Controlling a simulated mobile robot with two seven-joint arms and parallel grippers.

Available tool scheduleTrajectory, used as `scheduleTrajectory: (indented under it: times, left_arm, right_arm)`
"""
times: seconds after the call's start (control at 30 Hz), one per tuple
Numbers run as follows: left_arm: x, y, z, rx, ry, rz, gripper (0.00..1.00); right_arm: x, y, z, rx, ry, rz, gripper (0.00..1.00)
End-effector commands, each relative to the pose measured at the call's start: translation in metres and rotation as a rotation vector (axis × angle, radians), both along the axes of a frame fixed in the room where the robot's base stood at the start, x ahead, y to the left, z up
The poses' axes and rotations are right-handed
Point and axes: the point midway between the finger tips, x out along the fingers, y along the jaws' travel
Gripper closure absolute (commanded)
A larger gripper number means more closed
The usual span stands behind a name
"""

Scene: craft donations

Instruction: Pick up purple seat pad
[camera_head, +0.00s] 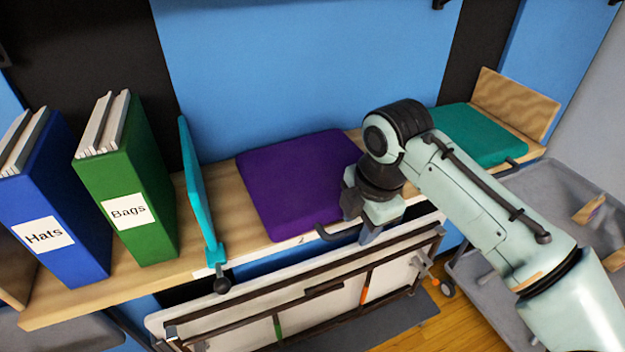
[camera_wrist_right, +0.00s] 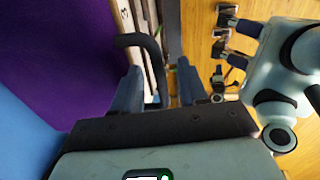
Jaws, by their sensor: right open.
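The purple seat pad (camera_head: 292,180) lies flat on the wooden shelf; its right edge is partly hidden behind my right gripper. It also fills the upper left of the right wrist view (camera_wrist_right: 60,60). My right gripper (camera_head: 362,232) is open at the pad's front right corner. In the wrist view, a dark curved loop (camera_wrist_right: 150,50) at the pad's edge reaches toward the space between the open fingers (camera_wrist_right: 158,85), nearer the left finger. I cannot tell whether they touch. My left gripper is not in view.
A teal upright divider (camera_head: 194,190) stands left of the pad, with green (camera_head: 125,190) and blue (camera_head: 55,210) binders beyond. A teal pad (camera_head: 470,135) lies to the right. A framed rack (camera_head: 300,300) stands below the shelf (camera_head: 150,275). A grey bin (camera_head: 545,190) is at right.

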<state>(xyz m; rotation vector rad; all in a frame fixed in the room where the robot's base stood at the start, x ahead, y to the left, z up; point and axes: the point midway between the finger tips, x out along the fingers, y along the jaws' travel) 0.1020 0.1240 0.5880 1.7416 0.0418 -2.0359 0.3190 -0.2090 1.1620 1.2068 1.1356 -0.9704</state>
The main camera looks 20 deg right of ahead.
Motion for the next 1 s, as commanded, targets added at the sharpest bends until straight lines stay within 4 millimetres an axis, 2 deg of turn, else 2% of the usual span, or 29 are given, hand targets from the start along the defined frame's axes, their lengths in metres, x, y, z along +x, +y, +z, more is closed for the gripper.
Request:
scheduleTrajectory:
  times: [0.1, 0.3, 0.43, 0.8, 1.0]
  left_arm:
    - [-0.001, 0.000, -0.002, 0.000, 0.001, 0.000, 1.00]
    - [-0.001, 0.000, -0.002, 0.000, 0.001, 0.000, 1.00]
    - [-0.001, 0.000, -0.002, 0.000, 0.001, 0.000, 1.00]
    - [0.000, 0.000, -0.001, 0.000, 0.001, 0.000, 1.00]
    - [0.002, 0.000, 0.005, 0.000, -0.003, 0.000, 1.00]
  right_arm:
    - [0.001, 0.000, -0.007, 0.000, 0.001, 0.000, 0.57]
    - [0.001, 0.000, -0.007, 0.001, 0.000, 0.000, 0.57]
    - [0.001, 0.000, -0.007, 0.001, 0.000, 0.001, 0.99]
    - [0.002, 0.001, -0.005, 0.001, -0.002, 0.001, 1.00]
    - [0.002, 0.001, 0.010, 0.001, -0.004, 0.001, 1.00]
